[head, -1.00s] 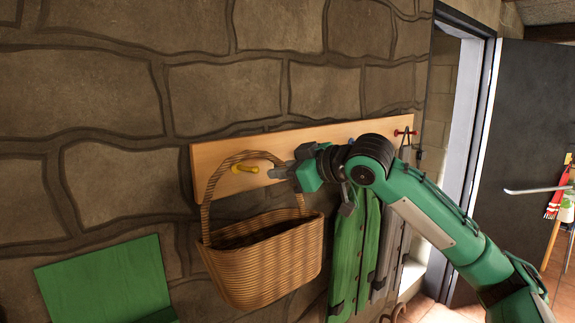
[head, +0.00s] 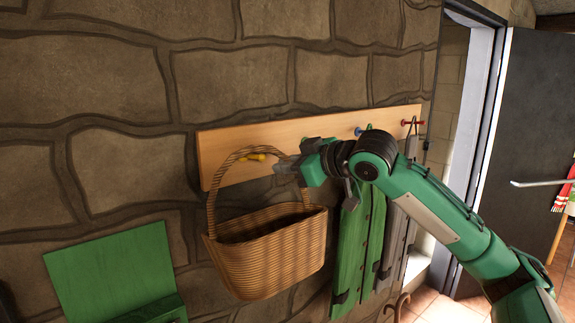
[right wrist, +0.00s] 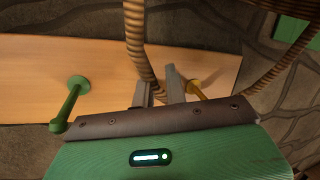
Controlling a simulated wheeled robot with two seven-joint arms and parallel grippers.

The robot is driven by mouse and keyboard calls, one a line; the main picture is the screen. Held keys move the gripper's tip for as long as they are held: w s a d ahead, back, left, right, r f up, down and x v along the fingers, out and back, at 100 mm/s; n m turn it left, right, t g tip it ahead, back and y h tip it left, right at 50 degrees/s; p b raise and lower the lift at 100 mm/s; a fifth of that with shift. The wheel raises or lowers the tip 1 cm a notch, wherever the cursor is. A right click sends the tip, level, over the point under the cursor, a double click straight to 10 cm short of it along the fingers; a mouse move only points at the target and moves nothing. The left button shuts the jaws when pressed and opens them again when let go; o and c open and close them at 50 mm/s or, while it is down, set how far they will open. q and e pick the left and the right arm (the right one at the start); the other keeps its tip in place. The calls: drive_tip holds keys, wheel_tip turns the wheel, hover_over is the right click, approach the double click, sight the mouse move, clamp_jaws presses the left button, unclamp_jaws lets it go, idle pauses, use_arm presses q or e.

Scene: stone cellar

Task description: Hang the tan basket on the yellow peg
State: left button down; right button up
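The tan basket (head: 265,258) is woven, with a tall arched handle (head: 212,200), and hangs in front of the stone wall. The yellow peg (head: 256,157) sticks out from the left part of the wooden board (head: 222,145). It shows just under the top of the handle's arch; whether the handle rests on it I cannot tell. My right gripper (head: 280,168) is closed on the right side of the handle. In the right wrist view, the handle (right wrist: 136,35) runs down between the fingers (right wrist: 160,90), close to the yellow peg (right wrist: 196,90). My left gripper is out of view.
A green peg (right wrist: 70,100) sits beside the yellow one. A blue peg (head: 358,131) and a red peg (head: 409,122) are further right. Green slats (head: 358,250) and grey slats (head: 398,235) hang below. A green panel (head: 112,270) is at lower left; a doorway is at right.

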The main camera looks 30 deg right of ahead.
drive_tip(key=o, duration=0.5)
drive_tip(key=shift+c, duration=0.2)
drive_tip(key=b+v, duration=0.7)
drive_tip(key=v, duration=0.7)
drive_tip(key=shift+f, duration=0.1)
